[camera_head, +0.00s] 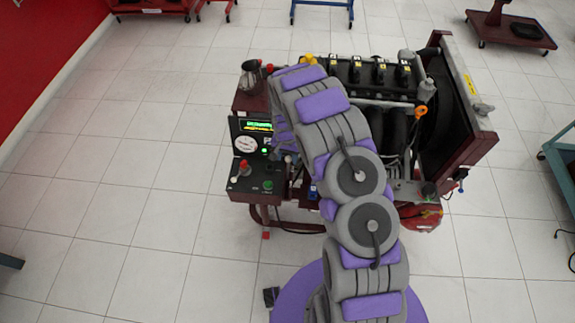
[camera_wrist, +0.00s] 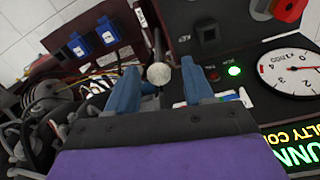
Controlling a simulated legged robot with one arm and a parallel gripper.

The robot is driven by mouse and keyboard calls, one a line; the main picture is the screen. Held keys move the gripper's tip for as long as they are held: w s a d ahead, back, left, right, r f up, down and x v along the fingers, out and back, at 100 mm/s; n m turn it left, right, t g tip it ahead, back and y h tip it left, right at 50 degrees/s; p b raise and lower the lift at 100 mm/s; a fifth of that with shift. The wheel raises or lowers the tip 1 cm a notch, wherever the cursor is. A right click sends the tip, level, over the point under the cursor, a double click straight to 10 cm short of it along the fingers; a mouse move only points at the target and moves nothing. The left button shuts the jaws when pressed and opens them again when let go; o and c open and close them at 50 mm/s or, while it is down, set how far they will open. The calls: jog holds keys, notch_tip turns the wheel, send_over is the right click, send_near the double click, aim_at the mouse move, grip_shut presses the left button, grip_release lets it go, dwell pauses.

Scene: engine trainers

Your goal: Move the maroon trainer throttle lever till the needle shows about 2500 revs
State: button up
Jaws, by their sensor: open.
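The maroon engine trainer (camera_head: 463,141) stands in the head view, with my arm across its middle. In the wrist view a lever with a pale grey ball knob (camera_wrist: 161,76) stands between the blue fingers of my gripper (camera_wrist: 162,82). The fingers are apart, one on each side of the knob, with gaps visible. The round white rev gauge (camera_wrist: 288,74) is at the right of the wrist view, cut by the edge; it also shows in the head view (camera_head: 245,144). I cannot read its needle surely. In the head view my arm hides the ball knob.
A red knob (camera_head: 244,165) stands on the front control box, left of a green button (camera_head: 268,185). A lit display (camera_wrist: 297,150) lies beside the gauge. Blue sockets (camera_wrist: 108,30) are at the upper left. Tiled floor (camera_head: 110,200) is clear to the left.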

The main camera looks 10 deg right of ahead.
aim_at(288, 168)
notch_tip(288, 168, down, 5)
jog(key=shift+s+d+f+b, duration=0.1)
jog(key=shift+d+f+b, duration=0.05)
jog(key=shift+b, duration=0.25)
jog(key=shift+c, duration=0.3)
grip_shut()
